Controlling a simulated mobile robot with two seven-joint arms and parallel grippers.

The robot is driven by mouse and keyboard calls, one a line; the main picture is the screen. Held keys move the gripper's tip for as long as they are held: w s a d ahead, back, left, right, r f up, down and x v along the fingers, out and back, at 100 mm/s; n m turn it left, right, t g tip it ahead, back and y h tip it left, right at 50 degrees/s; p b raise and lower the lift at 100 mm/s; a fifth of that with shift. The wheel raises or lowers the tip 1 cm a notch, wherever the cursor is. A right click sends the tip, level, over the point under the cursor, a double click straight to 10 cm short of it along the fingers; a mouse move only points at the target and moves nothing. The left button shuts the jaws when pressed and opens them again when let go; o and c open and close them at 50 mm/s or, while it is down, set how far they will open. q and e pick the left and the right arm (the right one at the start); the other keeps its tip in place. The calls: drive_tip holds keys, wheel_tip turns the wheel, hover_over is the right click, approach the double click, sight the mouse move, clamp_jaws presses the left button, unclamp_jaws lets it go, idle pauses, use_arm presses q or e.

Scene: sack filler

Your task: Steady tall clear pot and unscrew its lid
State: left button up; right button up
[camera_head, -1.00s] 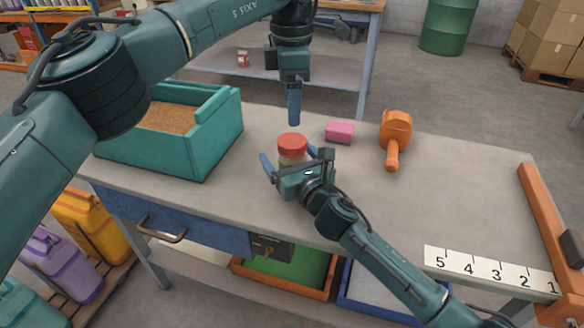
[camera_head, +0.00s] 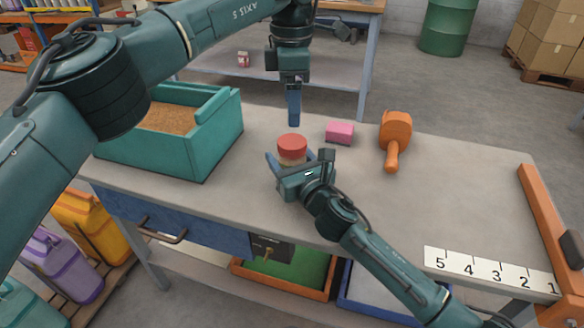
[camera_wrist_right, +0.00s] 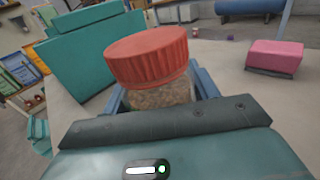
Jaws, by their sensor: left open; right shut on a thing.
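The clear pot (camera_head: 293,160) with a red lid (camera_head: 292,142) stands upright on the bench. In the right wrist view the pot (camera_wrist_right: 160,94) shows grainy brown contents below its ribbed red lid (camera_wrist_right: 147,54). My right gripper (camera_head: 291,165) is shut on the pot's body from the front, below the lid; its blue fingers flank the pot. My left gripper (camera_head: 293,108) hangs pointing down above and just behind the lid, apart from it. It is open and empty, though its fingers overlap in this view. The lid is on the pot.
A teal box of brown grain (camera_head: 205,150) stands left on the bench. The bench's right part (camera_head: 450,190) is clear, up to a numbered strip (camera_head: 490,271).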

sight(292, 141)
use_arm(q)
drive_tip(key=shift+m, duration=0.3)
use_arm(e)
drive_tip(key=shift+c, duration=1.4)
use_arm(q)
drive_tip(key=m, duration=0.3)
use_arm(e)
clamp_jaws()
use_arm(q)
drive_tip(key=m, duration=1.4)
drive_tip(key=shift+f, duration=4)
drive_tip(key=shift+c, duration=0.3)
